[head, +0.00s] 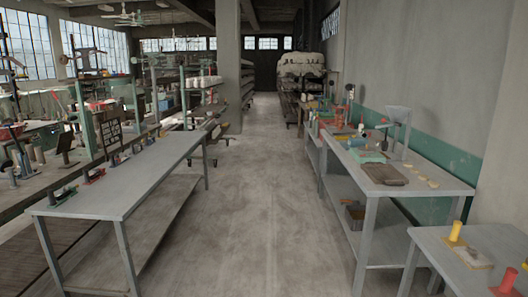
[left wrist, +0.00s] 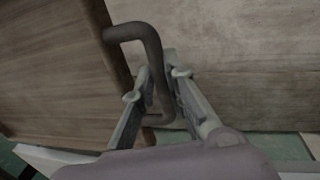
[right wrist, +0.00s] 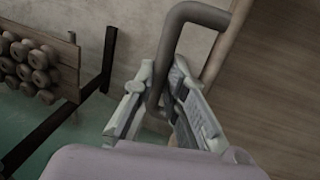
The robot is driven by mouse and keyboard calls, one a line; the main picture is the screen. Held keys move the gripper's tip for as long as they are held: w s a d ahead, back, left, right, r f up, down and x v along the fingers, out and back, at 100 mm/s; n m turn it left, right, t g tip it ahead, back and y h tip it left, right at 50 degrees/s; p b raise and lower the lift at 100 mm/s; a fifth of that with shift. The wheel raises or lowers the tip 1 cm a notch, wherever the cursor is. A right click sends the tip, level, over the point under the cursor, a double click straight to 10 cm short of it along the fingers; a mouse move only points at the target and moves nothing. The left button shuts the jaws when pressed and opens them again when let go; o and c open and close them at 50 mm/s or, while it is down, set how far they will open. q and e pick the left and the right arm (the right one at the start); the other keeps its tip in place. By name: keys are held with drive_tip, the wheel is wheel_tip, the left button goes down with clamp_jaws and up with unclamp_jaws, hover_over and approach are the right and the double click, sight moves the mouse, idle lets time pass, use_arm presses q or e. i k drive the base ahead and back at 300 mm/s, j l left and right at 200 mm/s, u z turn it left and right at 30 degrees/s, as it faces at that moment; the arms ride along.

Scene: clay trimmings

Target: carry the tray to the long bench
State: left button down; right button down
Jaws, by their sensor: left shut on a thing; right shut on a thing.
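The tray is a brown wooden piece with bent dark metal handles. It fills the left part of the left wrist view (left wrist: 50,65) and the right part of the right wrist view (right wrist: 275,85). My left gripper (left wrist: 157,85) is shut on one handle (left wrist: 152,48). My right gripper (right wrist: 160,76) is shut on another handle (right wrist: 170,45). The tray's contents are hidden, and neither tray nor grippers show in the head view.
A grey workbench (head: 425,182) with tools and a board stands along the right wall. A smaller table (head: 455,275) with red and yellow items is at the near right. A clear concrete aisle (head: 250,200) runs between the benches. A pillar (head: 228,65) stands further back.

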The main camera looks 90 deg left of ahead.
sight(130, 183)
drive_tip(key=u, duration=2.45)
drive_tip(key=i+u, duration=0.35)
drive_tip(key=i, duration=0.55)
drive_tip(key=i+l, duration=0.1)
drive_tip(key=i, duration=4.5)
drive_tip(key=i+j+u, duration=0.1)
drive_tip(key=u, duration=0.95)
drive_tip(key=i+l, duration=0.05)
drive_tip(key=i, duration=0.05)
